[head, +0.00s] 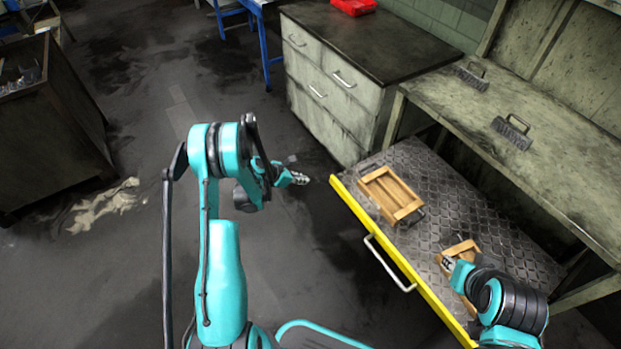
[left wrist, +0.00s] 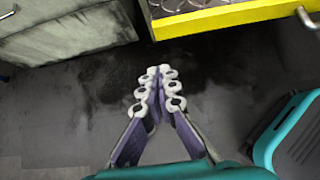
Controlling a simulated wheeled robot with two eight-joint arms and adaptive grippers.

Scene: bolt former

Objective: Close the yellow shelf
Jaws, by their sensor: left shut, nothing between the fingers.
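The yellow-fronted shelf (head: 408,272) is pulled out from under the workbench, with a dark textured metal surface and a silver handle (head: 388,264) on its front. Its yellow edge (left wrist: 240,17) also crosses the top of the left wrist view. My left gripper (head: 302,179) is shut and empty, just left of the shelf's far front corner, apart from it. It points up the picture in the left wrist view (left wrist: 158,72). My right gripper (head: 448,262) is over the near part of the shelf, by a small wooden box; its fingers are too small to read.
A wooden crate (head: 390,194) and a smaller wooden box (head: 460,252) lie on the shelf. Two brushes (head: 512,131) lie on the workbench (head: 550,160). A grey drawer cabinet (head: 335,90) stands behind. The floor left of the shelf is clear.

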